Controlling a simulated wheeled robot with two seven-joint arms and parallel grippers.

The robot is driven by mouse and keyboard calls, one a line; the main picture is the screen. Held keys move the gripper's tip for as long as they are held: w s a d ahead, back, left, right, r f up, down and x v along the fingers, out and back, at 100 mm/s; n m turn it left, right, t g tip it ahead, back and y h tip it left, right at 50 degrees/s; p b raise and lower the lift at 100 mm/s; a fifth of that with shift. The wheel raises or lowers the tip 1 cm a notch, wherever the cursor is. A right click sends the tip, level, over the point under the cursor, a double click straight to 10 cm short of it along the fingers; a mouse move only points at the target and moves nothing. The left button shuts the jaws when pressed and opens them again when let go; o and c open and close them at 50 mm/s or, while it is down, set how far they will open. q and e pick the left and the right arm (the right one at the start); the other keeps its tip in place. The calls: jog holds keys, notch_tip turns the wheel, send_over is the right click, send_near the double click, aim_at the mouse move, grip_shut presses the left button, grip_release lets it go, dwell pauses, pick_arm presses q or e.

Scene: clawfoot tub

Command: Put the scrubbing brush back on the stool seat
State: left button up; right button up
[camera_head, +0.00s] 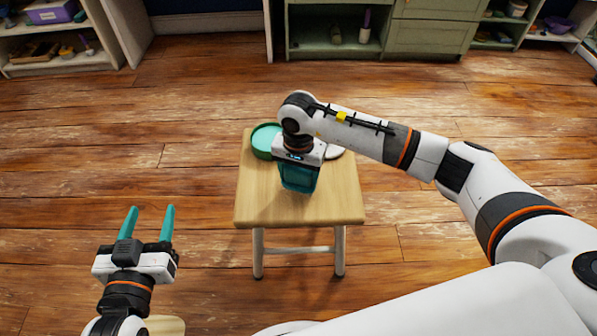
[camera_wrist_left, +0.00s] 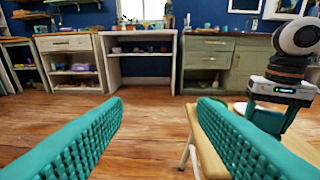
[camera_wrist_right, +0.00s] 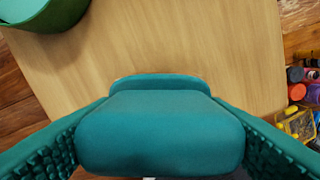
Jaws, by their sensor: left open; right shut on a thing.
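The stool (camera_head: 345,205) has a pale wooden seat and light legs, and stands in the middle of the head view. My right gripper (camera_head: 298,185) points down over the seat. It is shut on a teal block-shaped thing (camera_wrist_right: 160,135), which I take to be the scrubbing brush; it fills the space between the fingers in the right wrist view. Its underside is hidden, so I cannot tell whether it touches the seat. My left gripper (camera_head: 147,222) is open and empty, left of the stool; its fingers frame bare floor in the left wrist view (camera_wrist_left: 160,130).
A green bowl (camera_head: 262,142) sits at the seat's back left corner, also seen in the right wrist view (camera_wrist_right: 45,12). A white thing (camera_head: 334,152), partly hidden by my arm, lies at the back right. Several colourful items (camera_wrist_right: 305,90) appear beyond the seat. Shelves and cabinets (camera_head: 430,35) line the back.

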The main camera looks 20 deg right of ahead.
pick_arm(q)
jog(key=shift+w+d+r+t, duration=0.1)
jog(key=shift+r+t, duration=0.3)
jog(key=shift+r, duration=0.25)
jog(key=shift+w+d+r+t, duration=0.1)
jog(key=shift+r+t, duration=0.3)
jog(key=shift+r, duration=0.2)
dwell(0.8)
jog(key=shift+d+r+t+h+b, duration=0.15)
jog(key=shift+r+t+h+b, duration=0.2)
jog(key=shift+r+t, duration=0.45)
jog(key=shift+d+r+t+h+b, duration=0.2)
jog(key=shift+r+t+h, duration=0.2)
jog(key=shift+r, duration=0.65)
pick_arm(e)
jog(key=shift+f, duration=0.6)
dwell(0.7)
pick_arm(q)
jog(key=shift+s+a, duration=0.1)
pick_arm(e)
jog(key=o, duration=1)
jog(key=shift+c, duration=0.2)
pick_arm(q)
jog(key=shift+f, duration=0.1)
